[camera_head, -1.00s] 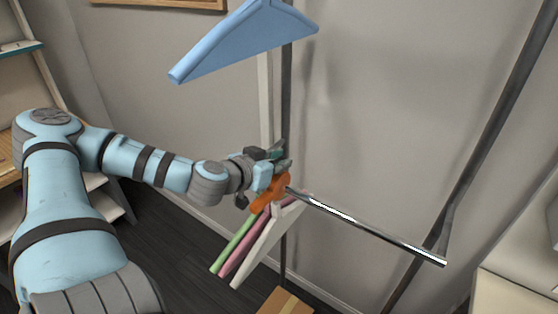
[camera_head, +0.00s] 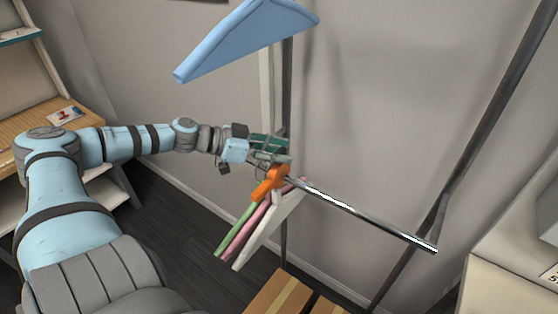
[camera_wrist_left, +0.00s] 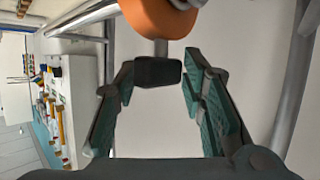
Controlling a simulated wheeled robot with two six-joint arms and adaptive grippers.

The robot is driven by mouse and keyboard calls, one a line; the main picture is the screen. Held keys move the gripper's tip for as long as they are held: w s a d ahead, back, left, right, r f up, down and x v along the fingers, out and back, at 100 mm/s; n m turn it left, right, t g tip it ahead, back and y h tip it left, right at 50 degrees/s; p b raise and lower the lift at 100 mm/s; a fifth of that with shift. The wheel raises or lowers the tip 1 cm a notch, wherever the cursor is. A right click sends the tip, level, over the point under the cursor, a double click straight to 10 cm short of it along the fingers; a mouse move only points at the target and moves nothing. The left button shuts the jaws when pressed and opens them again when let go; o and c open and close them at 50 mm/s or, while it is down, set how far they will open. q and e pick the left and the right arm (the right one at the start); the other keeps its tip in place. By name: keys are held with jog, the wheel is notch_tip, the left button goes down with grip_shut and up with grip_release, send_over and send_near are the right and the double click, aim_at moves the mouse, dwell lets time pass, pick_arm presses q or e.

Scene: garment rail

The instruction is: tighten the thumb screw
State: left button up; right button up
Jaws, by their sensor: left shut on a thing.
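The thumb screw (camera_wrist_left: 158,72) has a dark block-shaped head on a short grey shank under the orange clamp (camera_wrist_left: 160,18). In the head view the orange clamp (camera_head: 271,178) sits at the near left end of the metal rail (camera_head: 350,208), and the screw itself is hidden or too small to tell. My left gripper (camera_head: 280,147) is just above and behind the clamp. In the left wrist view its green-padded fingers (camera_wrist_left: 158,80) lie on either side of the screw head, shut on it. My right gripper is not in view.
Green, pink and white hangers (camera_head: 262,228) hang below the clamp. A blue hanger (camera_head: 245,38) is up at the top. Dark upright poles stand behind and at right. A cardboard box (camera_head: 280,296) is on the floor, and a wooden desk (camera_head: 60,125) is at left.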

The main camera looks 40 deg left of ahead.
pick_arm(q)
jog(key=r+h, duration=0.1)
jog(key=h+b, duration=0.1)
jog(key=d+r+h+b, duration=0.1)
jog(key=shift+w+r+m+t, duration=0.35)
jog(key=shift+w+m+t, duration=0.05)
jog(key=h+b, duration=0.1)
jog(key=m+h+b, duration=0.1)
jog(key=shift+s+d+r+g+h+b, duration=0.2)
jog(key=shift+s+r+g+h+b, duration=0.1)
jog(key=shift+s+g+b, duration=0.1)
grip_shut()
jog(key=o, duration=0.6)
grip_release()
jog(key=shift+s+d+r+m+p, duration=0.3)
jog(key=shift+s+d+r+p, duration=0.45)
jog(key=shift+d+r, duration=0.2)
jog(key=o, duration=0.4)
jog(key=shift+d+r, duration=0.1)
jog(key=shift+d, duration=0.05)
jog(key=shift+o, duration=1.1)
notch_tip(320, 180, up, 9)
jog(key=shift+w+a+r, duration=0.2)
jog(key=shift+w+a, duration=0.05)
jog(key=shift+a, duration=0.2)
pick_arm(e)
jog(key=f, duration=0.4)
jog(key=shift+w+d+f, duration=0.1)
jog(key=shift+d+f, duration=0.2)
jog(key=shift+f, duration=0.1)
